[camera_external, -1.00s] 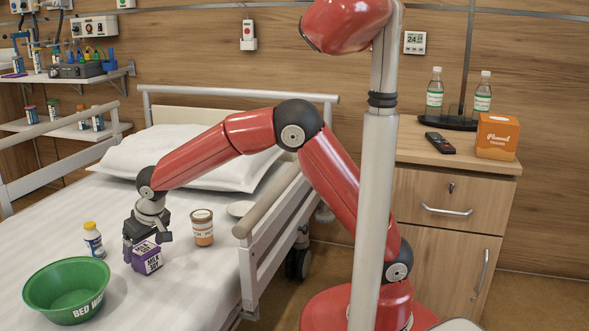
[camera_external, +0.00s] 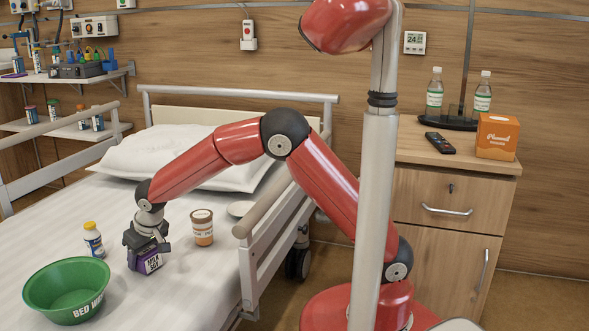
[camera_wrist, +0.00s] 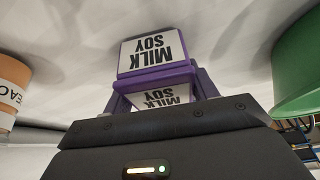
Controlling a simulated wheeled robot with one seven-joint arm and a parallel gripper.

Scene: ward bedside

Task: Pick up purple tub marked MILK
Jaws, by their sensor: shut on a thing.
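The purple tub (camera_external: 146,262) has a white label reading MILK SOY and stands on the white bed sheet. My gripper (camera_external: 147,246) is above it, pointing down, with its fingers shut on the tub's upper part. In the wrist view the tub (camera_wrist: 152,68) sits between the fingers, with its label readable upside down. Part of the tub is hidden by my gripper in the external view. I cannot tell any gap between the tub and the bed.
A green basin (camera_external: 66,291) stands front left of the tub, and a white bottle with a yellow cap (camera_external: 93,240) is to its left. An orange-and-white jar (camera_external: 202,228) is to its right, near a small white dish (camera_external: 240,209). The bed rail (camera_external: 270,230) runs along the right side.

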